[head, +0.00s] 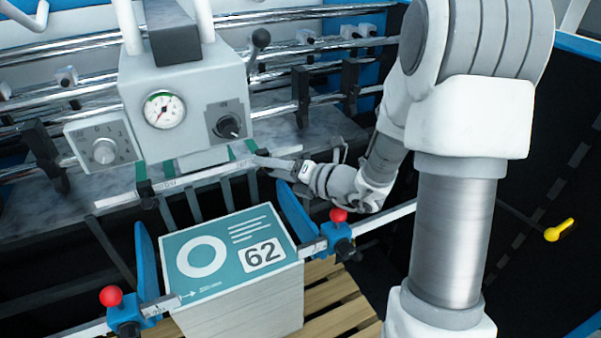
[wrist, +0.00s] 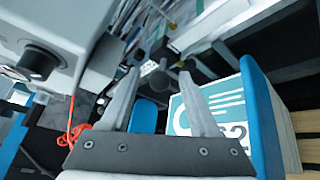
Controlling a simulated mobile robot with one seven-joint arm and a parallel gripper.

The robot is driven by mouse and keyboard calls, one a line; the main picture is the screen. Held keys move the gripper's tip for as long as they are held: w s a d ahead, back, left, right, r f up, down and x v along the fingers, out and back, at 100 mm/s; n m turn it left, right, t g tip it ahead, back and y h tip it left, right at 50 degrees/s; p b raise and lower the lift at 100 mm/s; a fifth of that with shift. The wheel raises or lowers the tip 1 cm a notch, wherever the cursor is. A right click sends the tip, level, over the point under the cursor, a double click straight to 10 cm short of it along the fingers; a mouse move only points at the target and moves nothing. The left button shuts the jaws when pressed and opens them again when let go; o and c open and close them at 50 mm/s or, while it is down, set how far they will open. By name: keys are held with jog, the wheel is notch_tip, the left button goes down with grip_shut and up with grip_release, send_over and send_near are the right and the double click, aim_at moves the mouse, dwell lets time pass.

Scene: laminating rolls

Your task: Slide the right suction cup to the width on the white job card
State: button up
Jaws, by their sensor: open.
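A metal rail (head: 190,178) with scale marks runs under the front of the grey machine head. A dark clamp-like holder sits near its left end (head: 147,190); the right suction cup itself is hard to make out, being small and partly behind my gripper. My gripper (head: 268,163) is at the rail's right end, beside the green block there. In the wrist view its two grey fingers (wrist: 160,76) stand apart with nothing held between them. A white panel reading 62 (head: 262,254) is on the teal top sheet of the stack; I cannot tell whether it is the job card.
The paper stack (head: 235,310) stands on a wooden pallet (head: 335,300) between two blue side guides (head: 295,215) with red knobs. The machine head (head: 190,100) carries a gauge and dials close above my gripper. A yellow-tipped lever (head: 558,230) is at right.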

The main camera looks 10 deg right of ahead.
jog(key=b+v, duration=0.1)
jog(key=v, duration=1.5)
jog(key=shift+s+d, duration=0.2)
jog(key=shift+d, duration=0.05)
jog(key=shift+r, duration=0.15)
